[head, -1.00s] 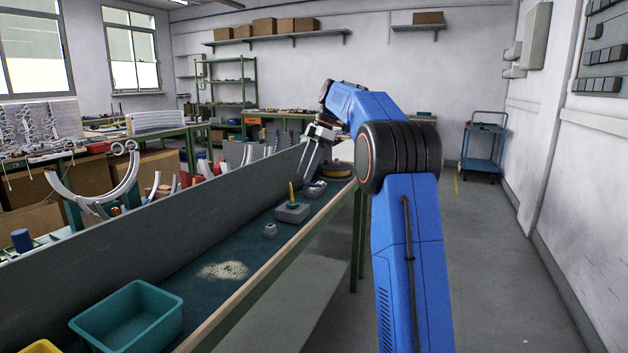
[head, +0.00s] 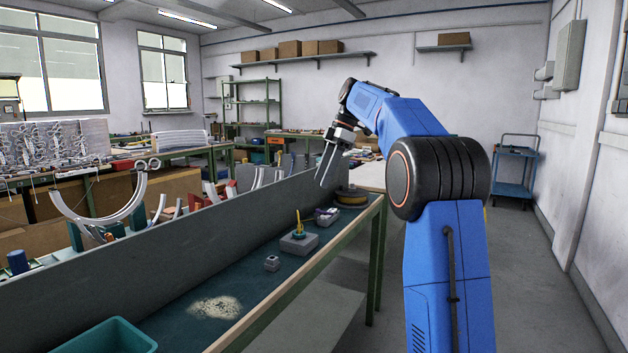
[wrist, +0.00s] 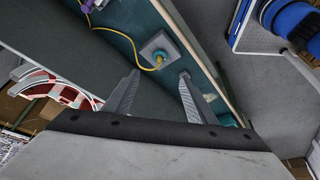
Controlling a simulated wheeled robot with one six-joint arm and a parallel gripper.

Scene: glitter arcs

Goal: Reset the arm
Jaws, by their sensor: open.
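My gripper (head: 328,168) is open and empty in the head view. It hangs above the far part of the green-topped bench (head: 245,283), with its fingers pointing down. In the wrist view its two fingers (wrist: 158,92) stand apart with nothing between the tips. Beyond them lies a grey block with a teal and yellow piece (wrist: 160,56) and a yellow cord. The same block (head: 299,243) stands on the bench in the head view, below and nearer than my gripper. My blue arm reaches up and forward on the right.
A grey panel (head: 180,235) runs along the bench's left side. A blue cart (head: 515,170) stands beyond open floor at right.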

